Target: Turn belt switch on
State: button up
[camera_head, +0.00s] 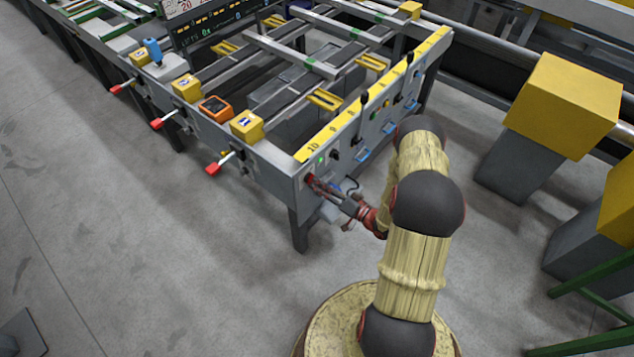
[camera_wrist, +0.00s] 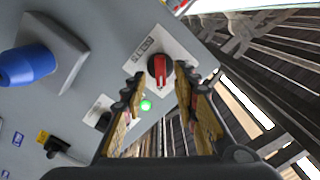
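A red rotary switch knob (camera_wrist: 160,70) on a black round base sits on a white labelled plate (camera_wrist: 142,47) in the wrist view. Its lettering is too small to read surely. My gripper (camera_wrist: 159,88) is open, with one finger on each side of the view and the knob between and just beyond the fingertips. Contact cannot be told.
A lit green lamp (camera_wrist: 145,105) is beside the switch. A black knob (camera_wrist: 104,121), a black lever (camera_wrist: 62,150) and a large blue knob (camera_wrist: 28,66) are on the same panel. Red-tipped levers (camera_head: 213,168) stick out from the table's left side.

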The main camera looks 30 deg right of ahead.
jog(key=v, duration=1)
dwell(0.3)
